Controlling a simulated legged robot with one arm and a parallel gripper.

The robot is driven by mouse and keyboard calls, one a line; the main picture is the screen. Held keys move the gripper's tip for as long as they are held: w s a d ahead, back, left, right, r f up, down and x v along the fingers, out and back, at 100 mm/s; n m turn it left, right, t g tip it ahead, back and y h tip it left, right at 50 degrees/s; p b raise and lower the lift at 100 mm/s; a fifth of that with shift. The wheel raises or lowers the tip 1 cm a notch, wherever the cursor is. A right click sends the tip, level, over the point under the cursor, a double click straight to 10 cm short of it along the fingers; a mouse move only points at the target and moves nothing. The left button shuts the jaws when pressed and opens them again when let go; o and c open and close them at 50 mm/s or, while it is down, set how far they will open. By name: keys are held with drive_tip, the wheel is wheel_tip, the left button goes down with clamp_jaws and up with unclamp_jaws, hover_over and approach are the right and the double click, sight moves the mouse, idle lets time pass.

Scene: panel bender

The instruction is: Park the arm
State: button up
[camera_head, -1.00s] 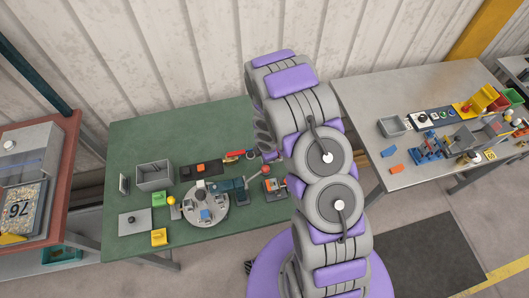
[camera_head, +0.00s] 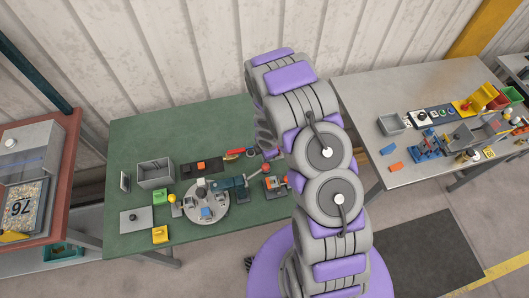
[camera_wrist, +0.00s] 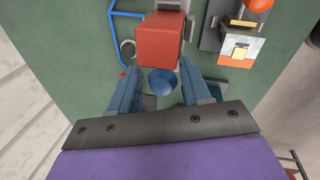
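My arm (camera_head: 325,150) is folded in front of the green bench in the head view, bent at its two round joints. My gripper (camera_wrist: 160,68) shows in the wrist view with its two blue fingers apart. A red block (camera_wrist: 160,38) and a blue round piece (camera_wrist: 162,82) show in line with the gap, with no clear finger contact on either. I cannot tell their distance below the fingers. In the head view my gripper is mostly hidden by the arm.
The green bench (camera_head: 130,165) holds a grey bin (camera_head: 155,174), a round grey turntable (camera_head: 207,214), a teal machine (camera_head: 230,186) and yellow blocks. A grey table (camera_head: 440,83) with bins and small parts stands at right. A red-topped table (camera_head: 66,150) stands at left.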

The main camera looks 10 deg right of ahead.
drive_tip(key=shift+o, duration=0.5)
drive_tip(key=shift+s, duration=0.1)
drive_tip(key=s+r, duration=0.3)
drive_tip(key=r, duration=1.4)
drive_tip(key=shift+d, duration=0.35)
drive_tip(key=s+d+r+m+g+h+b, duration=0.1)
drive_tip(key=s+d+r+m+b, duration=0.1)
drive_tip(key=s+m+b, duration=0.35)
drive_tip(key=s+d+r+m+g+h+b, duration=0.1)
drive_tip(key=s+d+m+b, duration=0.1)
drive_tip(key=s+m+b, duration=0.4)
drive_tip(key=s+a+f+m+g+b, duration=0.1)
drive_tip(key=s+m+b, duration=0.3)
drive_tip(key=s, duration=0.5)
drive_tip(key=s+a+f+m+g+y+b, duration=0.1)
drive_tip(key=s+a+m+b, duration=0.2)
drive_tip(key=s, duration=0.7)
drive_tip(key=m+b, duration=0.2)
drive_tip(key=b, duration=0.1)
drive_tip(key=shift+s+y, duration=0.15)
drive_tip(key=shift+y, duration=0.15)
